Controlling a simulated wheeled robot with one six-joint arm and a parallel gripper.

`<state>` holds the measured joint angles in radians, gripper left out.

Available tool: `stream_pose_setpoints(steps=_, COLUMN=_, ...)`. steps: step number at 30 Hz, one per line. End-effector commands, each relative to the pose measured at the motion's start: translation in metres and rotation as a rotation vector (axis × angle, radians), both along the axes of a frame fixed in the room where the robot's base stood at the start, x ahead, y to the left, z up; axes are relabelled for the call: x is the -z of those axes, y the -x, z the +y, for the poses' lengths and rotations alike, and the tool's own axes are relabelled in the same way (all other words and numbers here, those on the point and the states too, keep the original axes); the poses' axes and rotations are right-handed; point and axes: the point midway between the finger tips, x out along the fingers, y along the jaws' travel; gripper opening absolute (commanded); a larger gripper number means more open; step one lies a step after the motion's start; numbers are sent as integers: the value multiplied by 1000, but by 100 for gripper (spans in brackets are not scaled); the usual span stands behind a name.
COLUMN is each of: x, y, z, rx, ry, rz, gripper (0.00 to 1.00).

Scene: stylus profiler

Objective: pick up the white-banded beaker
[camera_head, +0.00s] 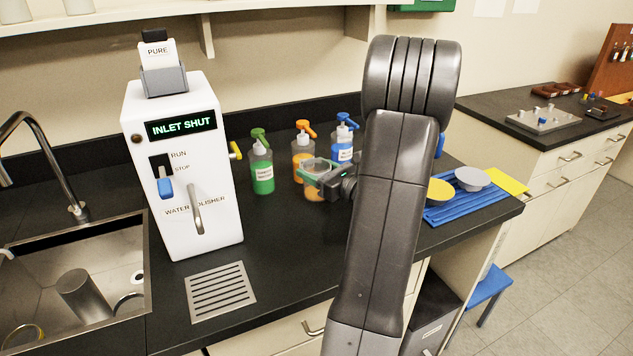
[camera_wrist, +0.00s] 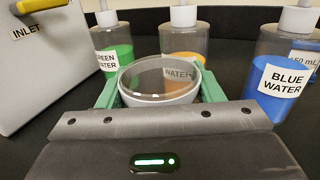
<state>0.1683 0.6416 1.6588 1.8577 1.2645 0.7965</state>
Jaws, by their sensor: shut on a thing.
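A clear glass beaker (camera_wrist: 160,82) with a pale white band around its lower part sits between the green fingers of my gripper (camera_wrist: 160,95) in the wrist view. The fingers are shut on its sides. In the head view my gripper (camera_head: 320,170) holds the beaker in front of the orange bottle, near the middle of the black counter. The beaker's lower part looks orange-tinted there. Its base is hidden in the wrist view, and I cannot tell whether it touches the counter.
Green (camera_head: 262,170), orange (camera_head: 301,147) and blue (camera_head: 342,150) pump bottles stand close behind the beaker. The white water polisher (camera_head: 185,160) is to the left, with a drain grate (camera_head: 220,292) before it. A blue mat (camera_head: 465,203) holding yellow and grey dishes lies right.

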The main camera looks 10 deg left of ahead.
Motion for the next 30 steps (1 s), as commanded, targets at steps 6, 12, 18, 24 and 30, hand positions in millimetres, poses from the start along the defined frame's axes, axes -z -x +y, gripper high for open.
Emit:
stream_pose_setpoints(steps=6, x=-3, y=0, z=0, rx=0, ry=0, rz=-1, gripper=31)
stream_pose_setpoints(steps=12, x=-19, y=0, z=0, rx=1, ry=1, rz=-4, gripper=31)
stream_pose_setpoints(steps=18, x=-35, y=8, z=-14, rx=5, ry=1, rz=0, gripper=31)
stream_pose_setpoints(steps=24, x=-35, y=33, z=-52, rx=5, ry=1, rz=-1, gripper=31)
stream_pose_setpoints(steps=30, x=-35, y=58, z=-90, rx=6, ry=1, rz=-1, gripper=31)
